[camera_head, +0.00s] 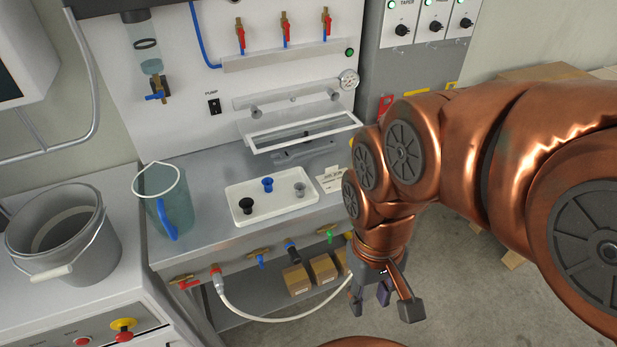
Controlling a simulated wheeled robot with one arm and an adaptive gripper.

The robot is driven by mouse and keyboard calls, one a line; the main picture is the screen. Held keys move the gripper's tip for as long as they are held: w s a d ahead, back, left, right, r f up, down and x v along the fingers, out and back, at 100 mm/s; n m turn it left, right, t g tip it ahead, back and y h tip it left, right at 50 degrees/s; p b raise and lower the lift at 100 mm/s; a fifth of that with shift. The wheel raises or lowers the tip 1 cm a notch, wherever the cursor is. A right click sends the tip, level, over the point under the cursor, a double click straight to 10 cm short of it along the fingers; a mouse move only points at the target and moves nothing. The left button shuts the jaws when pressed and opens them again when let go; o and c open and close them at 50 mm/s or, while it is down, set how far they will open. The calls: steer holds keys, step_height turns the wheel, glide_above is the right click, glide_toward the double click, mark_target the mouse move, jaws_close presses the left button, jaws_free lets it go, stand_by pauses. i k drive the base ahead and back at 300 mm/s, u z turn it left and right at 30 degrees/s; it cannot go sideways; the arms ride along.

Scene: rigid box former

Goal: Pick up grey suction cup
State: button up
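The grey suction cup (300,189) stands in a shallow white tray (272,217) on the metal bench, near the tray's right end. A blue suction cup (267,184) stands in the tray's middle toward the back, and a black one (246,205) at the left. My gripper (384,308) hangs in front of the bench edge, to the right of and nearer than the tray. It points down with its fingers spread apart, open and empty, well away from the grey cup.
A clear pitcher (176,212) with a blue handle and a grey bucket (62,236) stand left of the tray. A white card (331,179) lies right of the tray. Valves (262,254) line the bench front. A white frame (300,132) stands behind.

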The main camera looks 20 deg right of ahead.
mark_target(300, 187)
steer(key=z, duration=2.55)
steer(key=k, duration=1.3)
steer(key=u, duration=2.3)
